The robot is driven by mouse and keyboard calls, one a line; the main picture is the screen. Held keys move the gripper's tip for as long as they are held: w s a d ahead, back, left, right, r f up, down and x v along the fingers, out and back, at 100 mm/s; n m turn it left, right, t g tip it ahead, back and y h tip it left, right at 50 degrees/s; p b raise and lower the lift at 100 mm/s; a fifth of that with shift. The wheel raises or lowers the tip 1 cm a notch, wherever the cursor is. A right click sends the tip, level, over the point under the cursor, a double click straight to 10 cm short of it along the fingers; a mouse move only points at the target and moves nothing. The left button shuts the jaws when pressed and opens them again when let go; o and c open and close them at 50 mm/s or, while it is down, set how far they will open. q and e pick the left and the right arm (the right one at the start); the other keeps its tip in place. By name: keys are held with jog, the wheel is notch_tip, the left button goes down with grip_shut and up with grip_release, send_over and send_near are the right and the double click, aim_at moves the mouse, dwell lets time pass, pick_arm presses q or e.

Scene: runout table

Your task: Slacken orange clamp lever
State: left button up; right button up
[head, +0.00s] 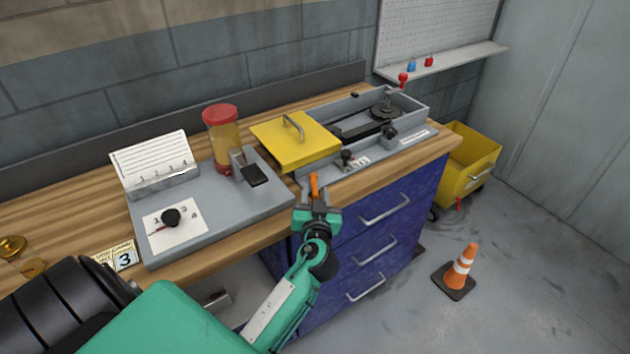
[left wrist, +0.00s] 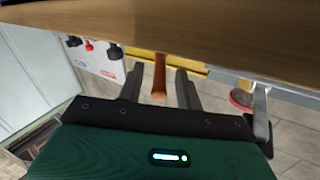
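The orange clamp lever (head: 314,184) sticks out at the front edge of the grey machine, below the yellow cover. My left gripper (head: 317,204) is at the lever, just off the table's front edge. In the left wrist view the lever (left wrist: 159,77) stands between the two fingers of the left gripper (left wrist: 158,90), with a visible gap on each side. The fingers are open and do not appear to touch it. The lever's base is hidden in the left wrist view. My right gripper is in neither view.
The grey machine (head: 362,158) has a yellow cover (head: 290,152) and black knobs. Left of it, a grey board (head: 222,212) holds a red-lidded jar (head: 223,140) and a card stand. Blue drawers (head: 385,225) stand below the table. A cone (head: 460,270) stands on the floor.

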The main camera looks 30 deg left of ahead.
aim_at(314, 178)
pick_arm(q)
jog(key=shift+p+x, duration=0.3)
jog(key=shift+x, duration=1.4)
jog(key=shift+s, duration=0.1)
grip_shut()
